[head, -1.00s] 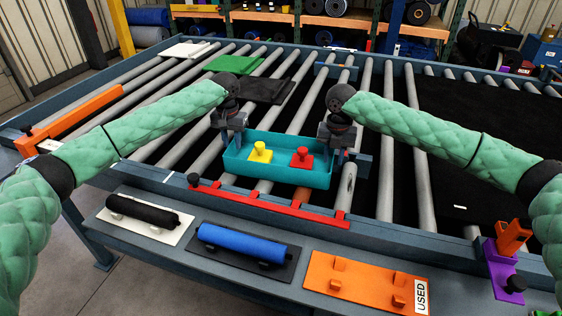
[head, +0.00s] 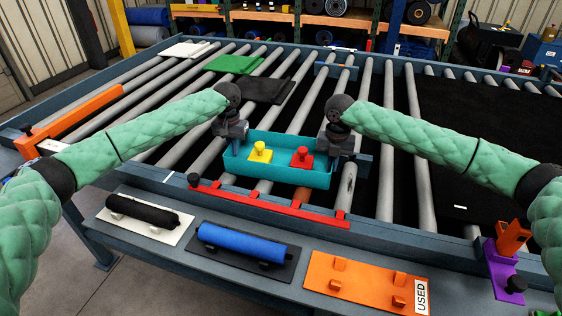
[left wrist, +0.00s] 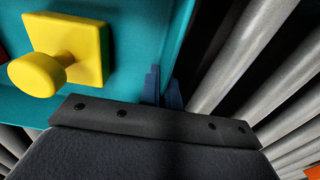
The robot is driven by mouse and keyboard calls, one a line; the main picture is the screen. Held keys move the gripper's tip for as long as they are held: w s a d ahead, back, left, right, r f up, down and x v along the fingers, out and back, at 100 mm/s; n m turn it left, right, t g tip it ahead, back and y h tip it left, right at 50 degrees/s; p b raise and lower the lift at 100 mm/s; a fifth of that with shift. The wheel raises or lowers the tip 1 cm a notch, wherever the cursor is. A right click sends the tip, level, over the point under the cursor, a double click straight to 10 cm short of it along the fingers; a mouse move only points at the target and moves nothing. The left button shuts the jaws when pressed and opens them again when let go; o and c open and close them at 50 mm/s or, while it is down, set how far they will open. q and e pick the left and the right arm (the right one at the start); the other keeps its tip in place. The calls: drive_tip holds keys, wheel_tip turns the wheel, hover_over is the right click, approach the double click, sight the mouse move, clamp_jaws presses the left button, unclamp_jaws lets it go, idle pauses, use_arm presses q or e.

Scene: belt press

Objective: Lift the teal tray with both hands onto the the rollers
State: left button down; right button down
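The teal tray (head: 275,177) lies level at the near end of the rollers, behind the red strip. It holds a yellow knobbed block (head: 260,152) and a red knobbed block (head: 300,158). My left gripper (head: 234,139) is down at the tray's left end, and my right gripper (head: 340,150) is at its right end. In the left wrist view, dark blue fingertips (left wrist: 163,92) stand close at either side of the teal wall (left wrist: 182,35), beside the yellow block (left wrist: 70,55). Whether they press the wall is unclear. The right fingertips are hidden.
Grey rollers (head: 298,113) extend behind the tray. A red strip (head: 265,205) edges the near side. The front shelf holds a black roll (head: 142,210), a blue roll (head: 240,241) and an orange plate (head: 365,287). Folded green (head: 233,64) and black (head: 268,89) sheets lie farther back.

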use_arm(q)
drive_tip(key=shift+w+r, duration=0.1)
drive_tip(key=shift+r, duration=0.1)
use_arm(e)
drive_tip(key=shift+w+r, duration=0.1)
drive_tip(key=shift+r, duration=0.1)
drive_tip(key=shift+r, duration=0.1)
